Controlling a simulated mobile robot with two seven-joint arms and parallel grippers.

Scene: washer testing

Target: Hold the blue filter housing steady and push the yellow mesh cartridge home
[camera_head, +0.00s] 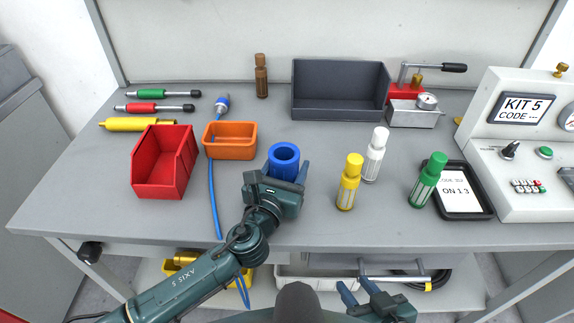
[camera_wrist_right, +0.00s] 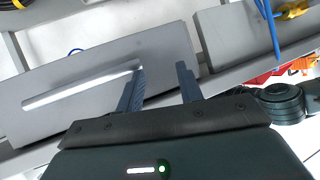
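The blue filter housing (camera_head: 284,153), a ring-topped cylinder with an open bore, stands upright near the middle of the table. My left gripper (camera_head: 286,172) is at the housing from the front, with one finger showing along its right side. The other finger is not clear, so I cannot tell whether it grips. The yellow mesh cartridge (camera_head: 348,183) stands upright on the table to the right of the housing, apart from it. My right gripper (camera_head: 358,288) is open and empty, low in front of the table edge; its two fingers are apart in the right wrist view (camera_wrist_right: 160,85).
White (camera_head: 375,156) and green (camera_head: 427,181) cartridges stand near the yellow one. A black-framed display (camera_head: 487,203) lies right of the green one. Orange (camera_head: 230,141) and red (camera_head: 162,163) bins stand left; a grey bin (camera_head: 340,97) and a clamp fixture (camera_head: 415,110) stand behind.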

